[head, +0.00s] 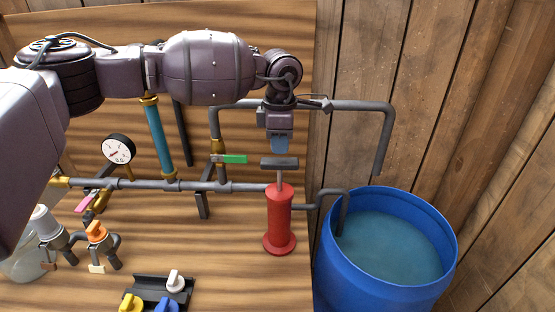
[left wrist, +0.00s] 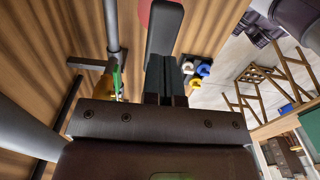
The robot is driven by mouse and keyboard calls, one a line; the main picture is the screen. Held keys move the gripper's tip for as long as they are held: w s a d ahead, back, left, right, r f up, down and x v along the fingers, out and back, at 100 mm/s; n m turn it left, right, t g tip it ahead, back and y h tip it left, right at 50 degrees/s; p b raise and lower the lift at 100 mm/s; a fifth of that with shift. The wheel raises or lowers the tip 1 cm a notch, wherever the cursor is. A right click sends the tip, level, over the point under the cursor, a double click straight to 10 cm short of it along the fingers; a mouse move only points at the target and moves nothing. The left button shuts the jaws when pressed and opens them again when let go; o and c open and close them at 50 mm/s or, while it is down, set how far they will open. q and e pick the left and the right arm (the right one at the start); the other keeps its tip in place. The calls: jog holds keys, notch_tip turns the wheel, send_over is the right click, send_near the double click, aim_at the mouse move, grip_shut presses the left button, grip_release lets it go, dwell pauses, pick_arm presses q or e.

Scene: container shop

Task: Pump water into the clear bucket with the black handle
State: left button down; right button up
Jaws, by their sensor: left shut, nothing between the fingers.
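A red hand pump (head: 279,220) stands upright on the wooden bench, with a dark T-shaped handle (head: 279,163) on a raised rod. My left gripper (head: 279,148) points down just above the handle, shut with nothing in it. In the left wrist view the shut fingers (left wrist: 172,85) lie close to the grey handle bar (left wrist: 163,35); I cannot tell whether they touch. A clear bucket (head: 22,264) is cut off at the left edge, partly hidden by my left arm and a tap; its handle is not discernible. My right gripper is not in the head view.
A blue barrel (head: 335,258) of water stands right of the bench, with a grey pipe running into it. Pipework carries a green-lever valve (head: 235,159), a pink-lever valve (head: 84,203), a gauge (head: 119,149) and an orange-topped tap (head: 96,232). A black tray (head: 150,285) holds coloured knobs.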

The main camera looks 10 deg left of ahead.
aim_at(280, 160)
pick_arm(q)
jog(key=shift+f+b, duration=0.8)
jog(key=shift+f, duration=1.25)
jog(key=shift+f+b, duration=0.8)
jog(key=shift+f, duration=0.7)
jog(key=shift+r+p, duration=1.1)
jog(key=shift+r, duration=1.3)
notch_tip(280, 160, up, 2)
jog(key=shift+r+p, duration=0.1)
jog(key=shift+p, duration=0.4)
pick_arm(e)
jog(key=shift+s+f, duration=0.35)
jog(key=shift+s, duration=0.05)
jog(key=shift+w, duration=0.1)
